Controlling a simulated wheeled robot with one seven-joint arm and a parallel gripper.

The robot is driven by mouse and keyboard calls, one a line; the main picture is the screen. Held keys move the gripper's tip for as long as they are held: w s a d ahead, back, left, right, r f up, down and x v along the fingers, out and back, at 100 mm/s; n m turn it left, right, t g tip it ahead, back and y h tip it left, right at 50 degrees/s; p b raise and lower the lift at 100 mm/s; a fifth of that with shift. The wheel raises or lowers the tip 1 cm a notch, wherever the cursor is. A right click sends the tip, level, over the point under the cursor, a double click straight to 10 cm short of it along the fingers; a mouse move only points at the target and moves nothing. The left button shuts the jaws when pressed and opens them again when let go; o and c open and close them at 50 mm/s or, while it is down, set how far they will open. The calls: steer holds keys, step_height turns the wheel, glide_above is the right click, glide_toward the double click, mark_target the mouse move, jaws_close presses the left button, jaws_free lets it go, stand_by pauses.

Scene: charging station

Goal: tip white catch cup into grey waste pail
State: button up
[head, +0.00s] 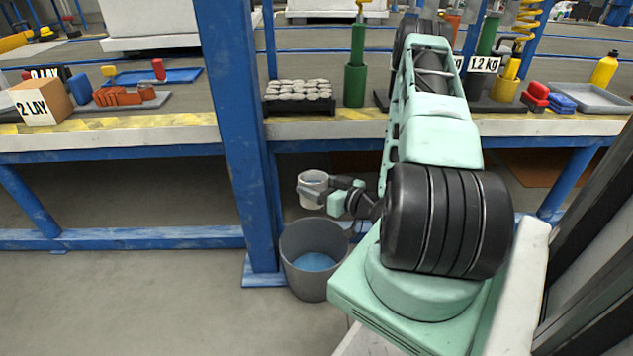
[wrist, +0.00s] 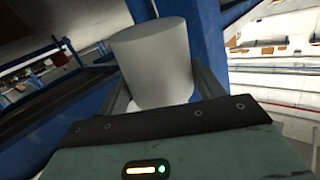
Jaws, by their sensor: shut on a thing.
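The white catch cup (head: 312,199) is in my gripper (head: 313,188), whose fingers are shut around its sides. It is held in the air below the workbench edge, roughly upright with its opening upward; I cannot make out its contents. In the wrist view the cup's pale, plain wall (wrist: 155,68) stands between the two fingers of my gripper (wrist: 160,88). The grey waste pail (head: 301,283) stands on the floor, below the cup and apart from it. Its top is open, and blue shows inside it.
A blue upright post (head: 238,130) stands close to the left of the cup and pail. The workbench edge (head: 340,130) runs above and behind, with a blue lower rail (head: 120,238). A black tray of pale lumps (head: 298,105) sits on the bench. Floor at left is clear.

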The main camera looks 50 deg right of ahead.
steer(key=shift+r+p, duration=0.1)
steer(key=shift+p, duration=0.3)
steer(key=shift+w+d+m+g+p, duration=0.15)
steer(key=shift+m+g+p, duration=0.15)
steer(key=shift+p, duration=0.55)
steer(key=shift+w+d+f+m+g+y+p, duration=0.35)
steer(key=shift+m+g+p, duration=0.35)
steer(key=shift+p, duration=1)
steer(key=shift+w+d+f+m+g+y+p, duration=0.3)
steer(key=shift+m+g+y+p, duration=0.35)
steer(key=shift+p, duration=1)
steer(key=shift+d+f+g+p, duration=0.1)
steer(key=shift+d+g+p, duration=0.1)
steer(key=shift+g+p, duration=0.2)
steer(key=shift+w+d+f+m+g+y+p, duration=0.45)
steer(key=shift+m+g+y+p, duration=0.4)
steer(key=shift+p, duration=0.65)
steer(key=shift+w+d+f+m+g+y+p, duration=0.45)
steer(key=shift+m+g+y+p, duration=0.35)
steer(key=shift+p, duration=0.65)
